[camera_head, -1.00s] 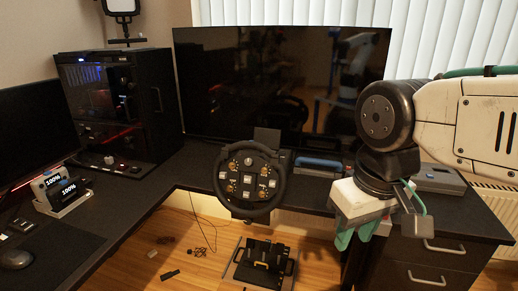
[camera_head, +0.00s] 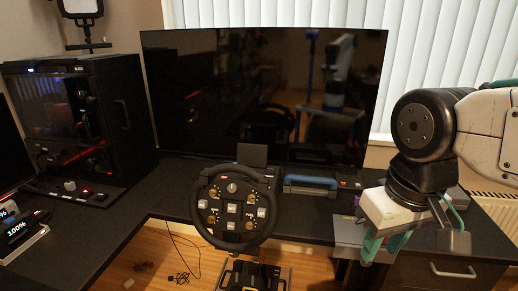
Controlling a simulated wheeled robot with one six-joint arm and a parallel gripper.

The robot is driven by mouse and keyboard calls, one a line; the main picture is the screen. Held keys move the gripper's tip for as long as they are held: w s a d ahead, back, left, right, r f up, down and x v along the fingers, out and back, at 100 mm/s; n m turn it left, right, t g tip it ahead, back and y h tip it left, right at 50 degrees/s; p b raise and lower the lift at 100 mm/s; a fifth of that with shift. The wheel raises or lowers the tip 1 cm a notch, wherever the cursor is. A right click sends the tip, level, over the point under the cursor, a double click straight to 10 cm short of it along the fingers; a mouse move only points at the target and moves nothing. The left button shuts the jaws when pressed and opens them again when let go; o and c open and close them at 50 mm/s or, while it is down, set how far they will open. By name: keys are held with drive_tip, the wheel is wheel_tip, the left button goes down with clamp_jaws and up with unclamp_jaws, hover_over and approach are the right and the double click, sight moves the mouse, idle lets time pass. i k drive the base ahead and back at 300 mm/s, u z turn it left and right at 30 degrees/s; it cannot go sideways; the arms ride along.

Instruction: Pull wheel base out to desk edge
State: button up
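The black racing wheel (camera_head: 234,208), with several buttons on its face, stands at the inner edge of the desk (camera_head: 330,212), in front of the large monitor. Its wheel base (camera_head: 268,174) is mostly hidden behind the rim. A small dark panel (camera_head: 252,154) stands up above it. My gripper (camera_head: 383,248) is at the right, pointing down, with its teal fingers apart and nothing seen between them. It is well to the right of the wheel and not touching it.
A blue and grey case (camera_head: 310,185) lies right of the wheel. The large monitor (camera_head: 265,95) stands behind. A PC tower (camera_head: 80,125) is at left. Pedals (camera_head: 255,275) are on the floor below the wheel. Drawers (camera_head: 450,268) are at lower right.

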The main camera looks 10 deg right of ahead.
sight(254, 156)
drive_tip(key=z, duration=0.05)
drive_tip(key=i, duration=1.05)
drive_tip(key=u, duration=0.35)
